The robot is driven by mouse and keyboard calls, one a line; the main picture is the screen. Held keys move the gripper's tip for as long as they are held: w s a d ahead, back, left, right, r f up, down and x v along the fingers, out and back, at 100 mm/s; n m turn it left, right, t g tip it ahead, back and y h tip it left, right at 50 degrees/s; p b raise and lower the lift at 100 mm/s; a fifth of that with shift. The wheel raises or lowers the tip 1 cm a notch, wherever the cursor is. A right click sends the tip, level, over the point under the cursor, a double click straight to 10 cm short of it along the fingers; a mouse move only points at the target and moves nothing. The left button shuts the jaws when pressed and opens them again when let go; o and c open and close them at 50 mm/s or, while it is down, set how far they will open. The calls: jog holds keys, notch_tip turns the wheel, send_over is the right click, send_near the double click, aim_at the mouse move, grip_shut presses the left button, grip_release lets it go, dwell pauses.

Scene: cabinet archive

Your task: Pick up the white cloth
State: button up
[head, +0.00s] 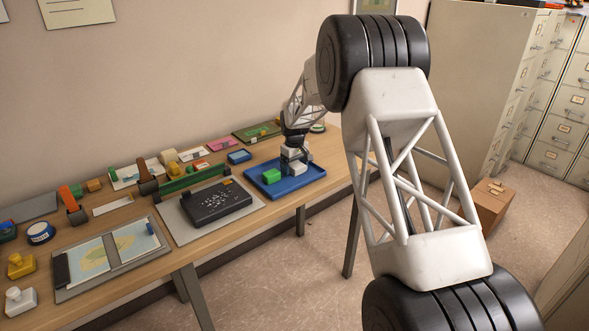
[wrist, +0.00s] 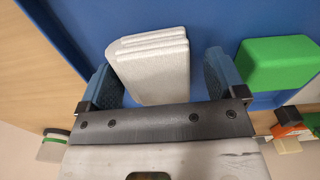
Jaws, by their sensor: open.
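The white cloth (wrist: 152,65), a folded thick pad with stacked layers, lies on the blue tray (wrist: 205,20) in the wrist view. My gripper (wrist: 163,82) is open, with one blue-padded finger on each side of the cloth. A narrow gap shows on the right; on the left the finger is close to the cloth, and I cannot tell if it touches. The cloth's near end is hidden behind my gripper's dark bar. In the head view my gripper (head: 292,158) is low over the blue tray (head: 312,179), among small white shapes hard to tell apart.
A green block (wrist: 275,62) lies right of the cloth on the tray; it also shows in the head view (head: 272,176). A black box (head: 215,203) on a grey board stands left of the tray. Several stationery items crowd the wooden table's left and back.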

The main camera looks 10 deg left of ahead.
aim_at(295, 164)
jog(key=c, duration=1)
jog(key=shift+r, duration=0.15)
notch_tip(295, 164, up, 3)
jog(key=shift+r, duration=0.15)
jog(key=s+d, duration=0.2)
jog(key=s, duration=0.5)
jog(key=s+d+r, duration=0.1)
jog(key=s+d, duration=0.1)
jog(key=s, duration=0.6)
jog(key=shift+d+r, duration=0.2)
jog(key=shift+d, duration=0.15)
jog(key=shift+s, duration=0.1)
